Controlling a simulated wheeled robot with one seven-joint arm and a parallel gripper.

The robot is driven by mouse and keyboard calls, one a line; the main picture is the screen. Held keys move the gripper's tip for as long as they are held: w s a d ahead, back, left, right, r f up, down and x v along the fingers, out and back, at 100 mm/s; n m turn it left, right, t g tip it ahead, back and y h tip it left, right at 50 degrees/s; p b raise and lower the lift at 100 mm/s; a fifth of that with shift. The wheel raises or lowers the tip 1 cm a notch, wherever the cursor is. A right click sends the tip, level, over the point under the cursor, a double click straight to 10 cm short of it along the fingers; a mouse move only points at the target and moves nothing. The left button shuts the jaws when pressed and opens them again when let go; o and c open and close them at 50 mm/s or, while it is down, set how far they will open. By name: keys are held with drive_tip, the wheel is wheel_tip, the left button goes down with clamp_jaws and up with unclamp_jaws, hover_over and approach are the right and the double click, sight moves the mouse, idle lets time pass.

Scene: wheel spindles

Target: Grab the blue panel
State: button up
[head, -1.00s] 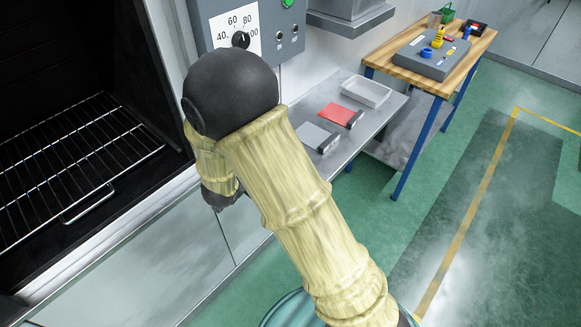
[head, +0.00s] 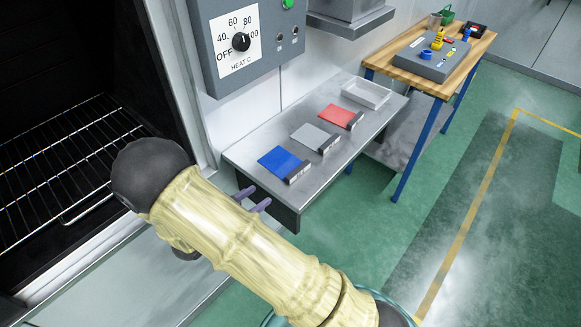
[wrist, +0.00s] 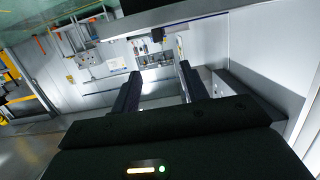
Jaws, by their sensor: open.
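The blue panel (head: 280,163) lies flat on the near end of the grey metal shelf, with a dark block-like handle (head: 298,172) along its right edge. My gripper (head: 254,199) shows in the head view as two purple-grey fingers poking out past my sleeved arm. It is just left of and below the blue panel in the picture, apart from it. In the wrist view my gripper (wrist: 160,85) has its two dark fingers spread with nothing between them. I cannot make out the blue panel in the wrist view.
A grey panel (head: 310,136) and a red panel (head: 337,115) lie further along the shelf (head: 246,160), then a white tray (head: 367,93). An open oven with wire racks (head: 70,165) is at left. A control box (head: 242,40) hangs above. A wooden workbench (head: 470,50) stands behind.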

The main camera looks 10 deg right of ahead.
drive_tip(key=p, duration=0.2)
approach(295, 171)
drive_tip(key=x, duration=0.4)
drive_tip(key=shift+f, duration=0.1)
drive_tip(key=shift+w+d+p, duration=0.15)
drive_tip(key=shift+d+p, duration=0.15)
drive_tip(key=shift+p, duration=0.05)
drive_tip(key=p+x, duration=0.1)
drive_tip(key=x, duration=0.2)
drive_tip(key=shift+w+d+p, duration=0.1)
drive_tip(key=shift+d+p, duration=0.15)
drive_tip(key=shift+p, duration=0.1)
drive_tip(key=shift+w+d+f, duration=0.15)
drive_tip(key=shift+w+d, duration=0.15)
drive_tip(key=shift+d, duration=0.05)
clamp_jaws()
